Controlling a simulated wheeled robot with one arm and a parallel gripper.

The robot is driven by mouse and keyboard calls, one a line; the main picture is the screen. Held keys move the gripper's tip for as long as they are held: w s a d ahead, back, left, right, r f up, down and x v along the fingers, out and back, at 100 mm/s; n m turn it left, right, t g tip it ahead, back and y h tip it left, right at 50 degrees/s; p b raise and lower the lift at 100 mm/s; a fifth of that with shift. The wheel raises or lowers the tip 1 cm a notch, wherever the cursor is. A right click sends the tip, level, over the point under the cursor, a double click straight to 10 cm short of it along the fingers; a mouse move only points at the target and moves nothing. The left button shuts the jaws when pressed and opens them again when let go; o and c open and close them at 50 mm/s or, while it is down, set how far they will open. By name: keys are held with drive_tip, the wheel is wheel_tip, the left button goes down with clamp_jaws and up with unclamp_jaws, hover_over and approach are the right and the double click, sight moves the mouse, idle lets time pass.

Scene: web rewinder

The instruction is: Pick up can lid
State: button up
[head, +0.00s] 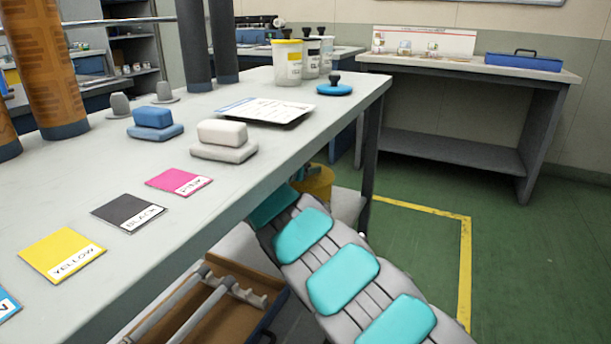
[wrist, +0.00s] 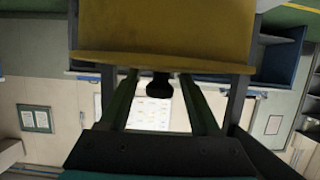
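In the wrist view, which is upside down, a yellow can (wrist: 165,25) has a yellow lid (wrist: 110,62) with a dark knob (wrist: 160,87) on it. My gripper (wrist: 158,78) is open, with one finger on each side of the knob and a visible gap to it on both sides. I cannot tell whether the fingertips touch the lid. In the head view, the yellow can (head: 316,184) is partly seen below the table edge, behind my arm. My gripper is hidden there.
The worktable (head: 150,230) overhangs close beside my arm. On it are a blue disc with a black knob (head: 334,87), a yellow-topped container (head: 287,63), blocks and colour cards. An open brown tray (head: 250,285) lies below. Green floor to the right is clear.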

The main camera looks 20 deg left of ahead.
clamp_jaws()
drive_tip(key=shift+r, duration=0.15)
idle(0.5)
